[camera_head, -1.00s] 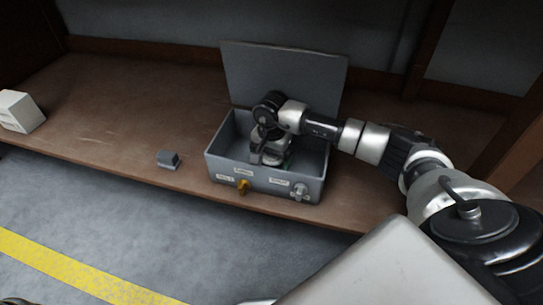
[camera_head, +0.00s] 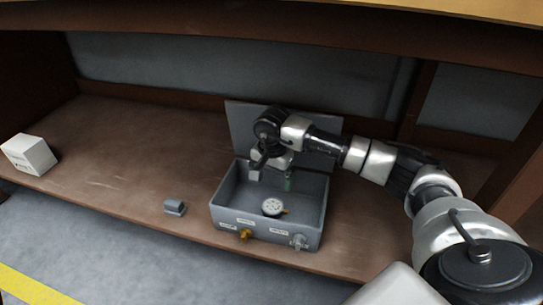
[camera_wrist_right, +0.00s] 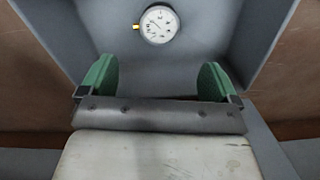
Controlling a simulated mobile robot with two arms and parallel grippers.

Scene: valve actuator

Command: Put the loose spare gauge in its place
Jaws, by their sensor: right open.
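A round white-faced gauge (camera_head: 273,207) lies inside the open grey box (camera_head: 318,222), on its floor towards the front. It also shows in the right wrist view (camera_wrist_right: 160,23), face to the camera, with a small brass fitting at its side. My right gripper (camera_head: 272,180) is above the back part of the box, apart from the gauge. In the right wrist view its green-padded fingers (camera_wrist_right: 158,82) stand wide apart with nothing between them. My left gripper is not in view.
The box's raised lid (camera_head: 240,128) stands behind my right gripper. A small grey block (camera_head: 174,207) and a white box (camera_head: 29,154) stand left on the brown shelf (camera_head: 125,165), with free room between.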

